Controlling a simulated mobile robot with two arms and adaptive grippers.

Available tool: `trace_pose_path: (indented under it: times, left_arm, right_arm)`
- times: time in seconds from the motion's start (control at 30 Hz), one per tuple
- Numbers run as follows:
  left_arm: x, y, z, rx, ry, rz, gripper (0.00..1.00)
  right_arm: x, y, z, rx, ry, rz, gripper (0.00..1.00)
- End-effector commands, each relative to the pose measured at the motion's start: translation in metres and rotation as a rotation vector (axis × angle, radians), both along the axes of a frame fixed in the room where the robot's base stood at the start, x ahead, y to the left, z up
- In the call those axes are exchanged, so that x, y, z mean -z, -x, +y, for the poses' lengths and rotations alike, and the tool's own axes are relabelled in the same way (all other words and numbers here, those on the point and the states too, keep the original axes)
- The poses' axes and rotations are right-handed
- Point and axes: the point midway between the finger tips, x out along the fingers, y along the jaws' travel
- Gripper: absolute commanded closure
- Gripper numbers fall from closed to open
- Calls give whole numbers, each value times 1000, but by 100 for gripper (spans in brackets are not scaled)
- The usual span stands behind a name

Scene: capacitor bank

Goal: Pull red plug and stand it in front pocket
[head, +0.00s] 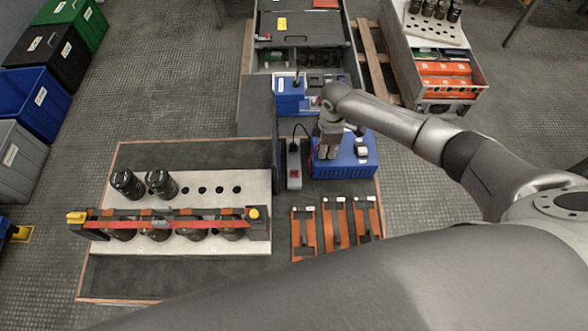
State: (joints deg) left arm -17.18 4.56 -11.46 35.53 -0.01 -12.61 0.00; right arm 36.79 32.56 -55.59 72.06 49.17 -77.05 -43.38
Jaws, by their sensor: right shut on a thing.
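A blue box (345,168) stands at the right end of the mat, with a red lead at its left side and a dark fitting with a light top (361,149) on its right part. My right gripper (329,152) points down over the left part of the blue box and is shut. The red lead runs up to its fingers, so it is shut on the red plug, which the fingers mostly hide. I cannot tell whether the plug is still seated in the box. No front pocket can be made out clearly. My left gripper is not in view.
A grey power strip (294,165) with a red switch stands left of the blue box. Orange strips (336,224) lie in front. A pale perforated board (225,184) holds black cylinders, with a red-banded bar (170,222) across it. A smaller blue unit (289,92) stands behind.

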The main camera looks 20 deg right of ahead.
Motion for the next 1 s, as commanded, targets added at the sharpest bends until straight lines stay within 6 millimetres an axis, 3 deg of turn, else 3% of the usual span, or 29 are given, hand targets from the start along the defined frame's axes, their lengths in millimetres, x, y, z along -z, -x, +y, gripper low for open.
trace_pose_path:
  times: [1.0]
  left_arm:
    - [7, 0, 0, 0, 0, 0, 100]
  right_arm:
    - [16, 3, 1, 0, 0, 5, 100]
